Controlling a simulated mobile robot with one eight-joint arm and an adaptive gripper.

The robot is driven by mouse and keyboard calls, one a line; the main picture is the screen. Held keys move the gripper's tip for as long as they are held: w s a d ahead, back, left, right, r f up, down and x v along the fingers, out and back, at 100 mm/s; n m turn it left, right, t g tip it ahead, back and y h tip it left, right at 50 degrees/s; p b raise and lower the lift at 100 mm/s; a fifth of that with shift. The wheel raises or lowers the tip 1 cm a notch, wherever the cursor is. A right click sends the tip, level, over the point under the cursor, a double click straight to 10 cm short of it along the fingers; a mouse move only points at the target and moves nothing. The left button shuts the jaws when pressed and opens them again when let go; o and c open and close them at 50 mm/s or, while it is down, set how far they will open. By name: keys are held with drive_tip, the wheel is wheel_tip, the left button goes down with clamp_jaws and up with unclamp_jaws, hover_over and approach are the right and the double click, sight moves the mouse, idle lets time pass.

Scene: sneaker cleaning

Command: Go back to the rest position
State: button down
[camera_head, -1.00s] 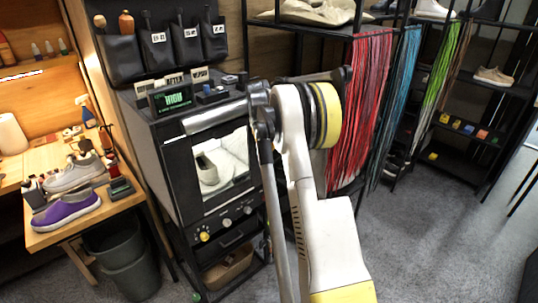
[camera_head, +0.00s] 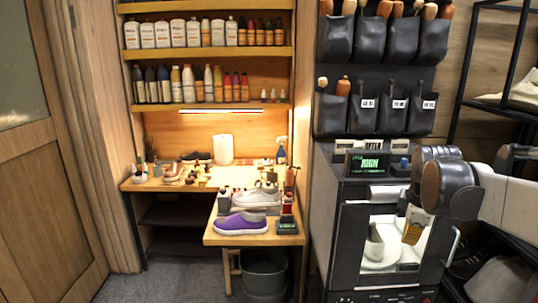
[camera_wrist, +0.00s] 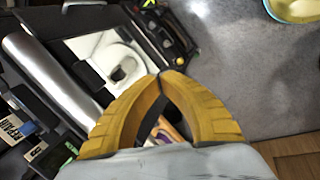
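My gripper (camera_head: 412,230) hangs in front of the black machine's window, at the right of the head view. In the wrist view its two yellow fingers (camera_wrist: 162,76) meet at the tips, with nothing seen held between them. The black machine (camera_head: 345,240) has a lit display and a silver handle. A pale shoe (camera_head: 374,246) shows inside its window, and it also shows in the wrist view (camera_wrist: 124,70). My arm extends from the right edge and partly hides the machine.
A wooden worktable (camera_head: 215,238) left of the machine bears a purple shoe (camera_head: 240,224) and a light sneaker (camera_head: 262,196). A grey bin (camera_head: 264,276) stands below it. A wooden door (camera_head: 45,180) is at far left. A black rack (camera_head: 500,60) stands at right.

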drive_tip(key=s+a+f+m+t+y+b, duration=0.1)
drive_tip(key=s+a+f+m, duration=0.2)
drive_tip(key=s+a+m, duration=0.2)
drive_tip(key=s+a+f+m+t+y, duration=0.1)
drive_tip(key=s+a+f+m, duration=0.3)
drive_tip(key=s+a, duration=0.8)
drive_tip(key=s+m+t, duration=0.1)
drive_tip(key=s+m, duration=0.1)
drive_tip(key=s, duration=0.1)
drive_tip(key=shift+s+a+f+m+b, duration=0.2)
drive_tip(key=shift+m+b, duration=0.1)
drive_tip(key=shift+b, duration=0.05)
